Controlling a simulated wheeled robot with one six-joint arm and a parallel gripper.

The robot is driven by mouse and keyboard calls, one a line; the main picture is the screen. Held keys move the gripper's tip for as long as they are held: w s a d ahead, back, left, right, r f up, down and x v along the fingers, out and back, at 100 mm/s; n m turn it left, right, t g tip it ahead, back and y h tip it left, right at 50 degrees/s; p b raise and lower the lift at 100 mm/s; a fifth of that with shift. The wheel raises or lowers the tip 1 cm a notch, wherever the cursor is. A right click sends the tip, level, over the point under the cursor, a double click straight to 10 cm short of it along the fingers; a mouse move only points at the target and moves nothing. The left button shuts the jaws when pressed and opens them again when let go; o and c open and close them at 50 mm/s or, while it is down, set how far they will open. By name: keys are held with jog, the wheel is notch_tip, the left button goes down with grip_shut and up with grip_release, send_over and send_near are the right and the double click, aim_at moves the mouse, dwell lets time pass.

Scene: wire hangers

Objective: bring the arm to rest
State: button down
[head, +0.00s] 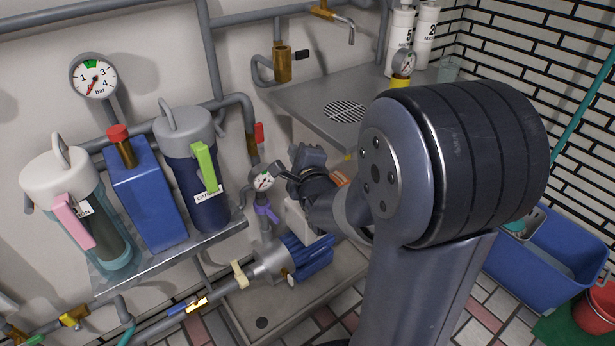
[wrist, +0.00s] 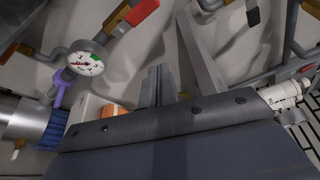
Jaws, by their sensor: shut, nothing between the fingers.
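My arm rises from the bottom of the head view, and its large dark joint fills the right of centre. The forearm reaches away from the camera towards the wall, and the wrist end is near the small pressure gauge (head: 263,181). My gripper's fingers are hard to make out in the head view. In the wrist view my gripper (wrist: 158,80) shows its fingers together, pointing at the wall, with nothing held. The small gauge (wrist: 86,62) is to the left of the fingers there.
A pump with a blue finned motor (head: 308,258) sits below the wrist. Filter housings (head: 190,165) and a blue canister (head: 145,195) stand on the left shelf. A metal drain shelf (head: 310,100) is behind the arm. A blue tub (head: 550,265) stands on the floor at right.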

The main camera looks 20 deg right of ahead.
jog(key=s+p, duration=0.1)
jog(key=s, duration=0.8)
jog(key=shift+s, duration=0.2)
jog(key=shift+w+a, duration=0.1)
jog(key=w+b, duration=0.3)
jog(key=w, duration=1.6)
jog(key=shift+w+d, duration=0.2)
